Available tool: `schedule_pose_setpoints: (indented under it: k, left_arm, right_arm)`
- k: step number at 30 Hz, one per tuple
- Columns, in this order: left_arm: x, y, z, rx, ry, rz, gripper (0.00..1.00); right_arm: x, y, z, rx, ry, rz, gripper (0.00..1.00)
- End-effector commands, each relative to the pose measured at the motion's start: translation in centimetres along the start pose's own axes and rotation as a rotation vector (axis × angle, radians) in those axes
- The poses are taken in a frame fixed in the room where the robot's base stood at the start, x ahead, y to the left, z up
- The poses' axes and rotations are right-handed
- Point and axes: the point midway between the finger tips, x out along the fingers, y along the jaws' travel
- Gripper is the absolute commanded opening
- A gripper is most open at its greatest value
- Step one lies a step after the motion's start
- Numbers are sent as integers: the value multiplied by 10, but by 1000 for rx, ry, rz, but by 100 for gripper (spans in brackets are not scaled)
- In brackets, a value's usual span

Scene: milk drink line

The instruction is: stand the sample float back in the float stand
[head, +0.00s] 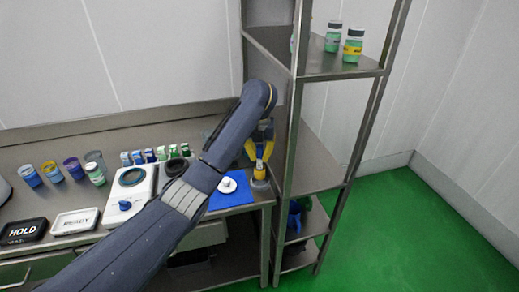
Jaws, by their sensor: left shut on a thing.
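My left gripper (260,167), with yellow fingers, is at the right end of the bench, just right of the blue mat (229,199). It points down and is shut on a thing. I cannot make out that thing, as it is small and partly hidden by the fingers and arm. A small round white piece with a pale knob (228,184) sits on the blue mat, left of the gripper. I cannot tell whether it is the float stand. The sample float is not clearly seen. My right gripper is not in view.
Left on the bench are a white device with a blue knob (130,190), several jars, small bottles, and HOLD (24,231) and READY (75,221) signs.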

Motion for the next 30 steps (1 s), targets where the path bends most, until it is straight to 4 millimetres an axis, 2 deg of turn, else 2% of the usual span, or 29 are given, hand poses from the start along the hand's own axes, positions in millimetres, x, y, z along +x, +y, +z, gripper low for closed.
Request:
schedule_pose_setpoints:
  k: [3, 12, 30]
  left_arm:
    - [9, 0, -1, 1, 2, -1, 0]
    - [20, 0, -2, 0, 0, -1, 0]
    - [22, 0, -2, 0, 0, -1, 0]
  right_arm:
    - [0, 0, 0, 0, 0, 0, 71]
    - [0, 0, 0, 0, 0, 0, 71]
    - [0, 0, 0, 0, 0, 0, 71]
